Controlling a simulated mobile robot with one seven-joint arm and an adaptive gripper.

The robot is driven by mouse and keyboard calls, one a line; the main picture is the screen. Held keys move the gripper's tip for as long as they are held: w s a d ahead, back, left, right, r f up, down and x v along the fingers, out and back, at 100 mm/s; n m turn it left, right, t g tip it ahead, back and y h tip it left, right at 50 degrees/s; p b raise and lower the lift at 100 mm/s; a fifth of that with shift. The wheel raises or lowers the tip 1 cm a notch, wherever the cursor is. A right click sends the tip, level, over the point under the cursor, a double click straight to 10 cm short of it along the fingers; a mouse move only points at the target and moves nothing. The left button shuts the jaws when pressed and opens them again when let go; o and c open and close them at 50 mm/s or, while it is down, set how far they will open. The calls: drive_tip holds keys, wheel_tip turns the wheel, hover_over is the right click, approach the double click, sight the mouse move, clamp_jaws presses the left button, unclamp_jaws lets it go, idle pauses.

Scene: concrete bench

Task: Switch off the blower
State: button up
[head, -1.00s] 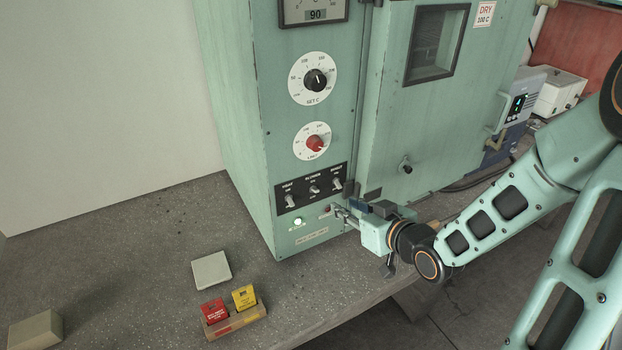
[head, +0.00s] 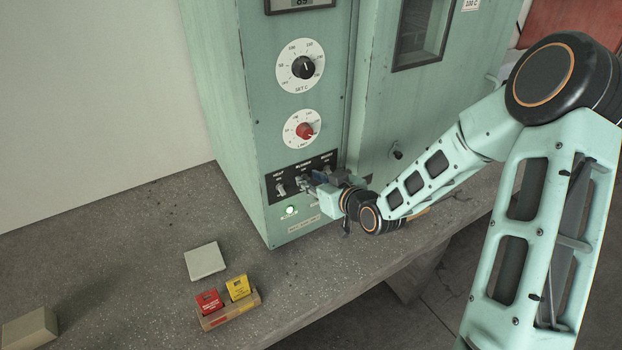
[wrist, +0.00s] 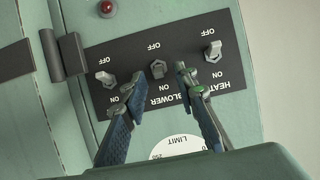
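The blower switch (wrist: 158,68) is a small metal toggle in the middle of a black panel (head: 283,172), between the heat switch (wrist: 213,50) and a third switch (wrist: 105,79). The wrist view shows the labels upside down, with OFF above and ON below. I cannot tell for sure which way the blower lever leans. My gripper (wrist: 158,85) is open, its two fingers apart on either side of the blower switch in the picture, and nothing is between the pads. In the head view my gripper (head: 312,183) is at the panel and partly hides the switches.
A green lamp (head: 291,210) is lit below the panel. A red-knob dial (head: 303,130) and a black-knob dial (head: 301,68) sit above it.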

drive_tip(key=shift+w+a, duration=0.1)
drive_tip(key=shift+w, duration=0.05)
drive_tip(key=shift+c, duration=0.3)
clamp_jaws()
